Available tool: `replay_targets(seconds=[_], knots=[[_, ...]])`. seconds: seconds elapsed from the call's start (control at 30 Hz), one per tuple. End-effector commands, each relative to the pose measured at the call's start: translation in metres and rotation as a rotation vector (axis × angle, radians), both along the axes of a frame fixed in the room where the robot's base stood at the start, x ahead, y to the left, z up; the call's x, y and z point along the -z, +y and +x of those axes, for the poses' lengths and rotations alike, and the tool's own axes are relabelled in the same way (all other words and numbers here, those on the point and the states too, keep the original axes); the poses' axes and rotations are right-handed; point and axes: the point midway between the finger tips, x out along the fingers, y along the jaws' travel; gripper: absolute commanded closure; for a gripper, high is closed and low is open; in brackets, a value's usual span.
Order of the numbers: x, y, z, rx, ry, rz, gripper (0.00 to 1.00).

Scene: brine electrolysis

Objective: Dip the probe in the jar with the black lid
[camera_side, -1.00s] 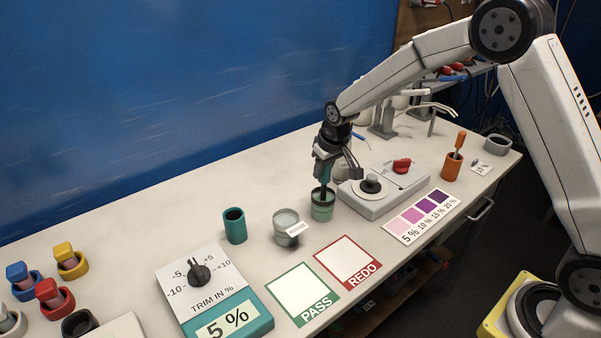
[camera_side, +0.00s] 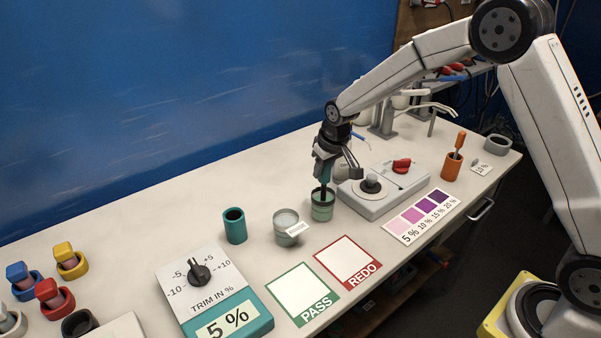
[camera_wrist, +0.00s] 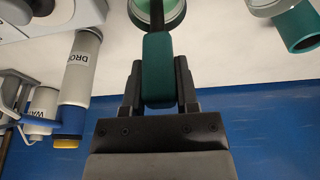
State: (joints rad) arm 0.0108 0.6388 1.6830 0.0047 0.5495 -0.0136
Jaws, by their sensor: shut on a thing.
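My gripper (camera_side: 325,166) is shut on the probe, gripping its teal handle (camera_wrist: 158,68). The probe points down, and its black shaft (camera_wrist: 157,14) reaches into the mouth of a green jar (camera_side: 322,212). The jar also shows at the top of the wrist view (camera_wrist: 175,22). It has a dark band around its upper part and pale green contents. The probe's tip is hidden inside the jar. I cannot make out a separate black lid. A grey jar (camera_side: 282,229) with a white label stands to the left.
A teal cup (camera_side: 235,229) stands left of the grey jar. A grey device (camera_side: 392,195) with a red switch is just right of the green jar. PASS (camera_side: 304,294) and REDO (camera_side: 348,262) cards lie in front. The trim box (camera_side: 215,285) is at front left.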

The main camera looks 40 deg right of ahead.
Motion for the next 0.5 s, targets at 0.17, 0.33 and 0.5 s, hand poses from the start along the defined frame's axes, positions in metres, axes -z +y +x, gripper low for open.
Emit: replay_targets(seconds=[0.17,0.33,0.5], knots=[[-0.007,0.0,0.001,0.0,-0.003,0.0,1.0],[-0.019,0.0,0.001,0.0,-0.004,0.0,1.0],[-0.031,0.0,0.001,0.0,-0.003,0.0,1.0]])
